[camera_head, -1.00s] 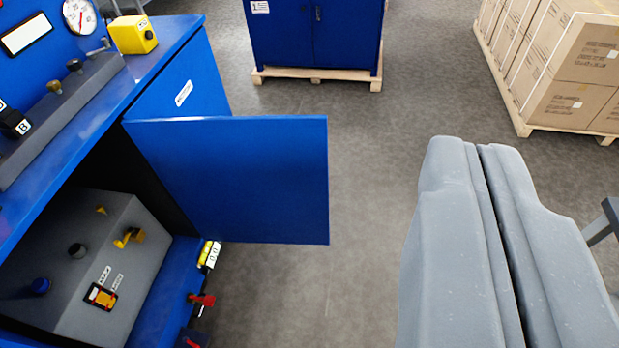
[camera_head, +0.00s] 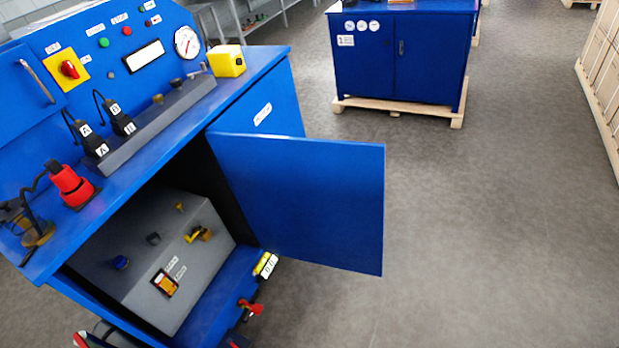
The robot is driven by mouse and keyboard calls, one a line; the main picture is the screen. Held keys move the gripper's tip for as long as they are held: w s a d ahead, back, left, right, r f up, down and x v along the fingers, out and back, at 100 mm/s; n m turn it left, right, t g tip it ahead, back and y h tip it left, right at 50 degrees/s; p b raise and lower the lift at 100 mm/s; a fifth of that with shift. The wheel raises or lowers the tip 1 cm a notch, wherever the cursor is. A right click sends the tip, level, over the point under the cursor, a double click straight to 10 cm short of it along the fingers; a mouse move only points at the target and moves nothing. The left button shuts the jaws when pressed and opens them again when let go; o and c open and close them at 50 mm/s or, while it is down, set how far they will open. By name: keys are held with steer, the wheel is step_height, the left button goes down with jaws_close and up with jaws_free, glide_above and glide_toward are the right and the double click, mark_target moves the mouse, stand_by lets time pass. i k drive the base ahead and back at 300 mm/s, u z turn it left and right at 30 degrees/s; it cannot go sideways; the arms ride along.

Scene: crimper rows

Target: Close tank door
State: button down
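The blue tank door (camera_head: 312,205) stands open, swung out to the right from the blue crimper cabinet (camera_head: 120,195). Its hinge side is by the cabinet's right part, and its free edge is over the floor. Inside the open compartment is the grey tank (camera_head: 165,265), with several small fittings and a yellow valve handle (camera_head: 199,234) on it. My gripper is not in view, so its distance to the door cannot be seen.
A red plug (camera_head: 70,185), black connectors and a yellow box (camera_head: 226,61) sit on the worktop. A second blue cabinet (camera_head: 400,55) stands on a pallet behind. Stacked boxes (camera_head: 603,85) are at the right edge. The grey floor right of the door is clear.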

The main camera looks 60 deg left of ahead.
mark_target(320, 202)
steer(key=i, duration=5.2)
steer(key=u, duration=1.7)
steer(key=i, duration=0.1)
steer(key=u, duration=2.95)
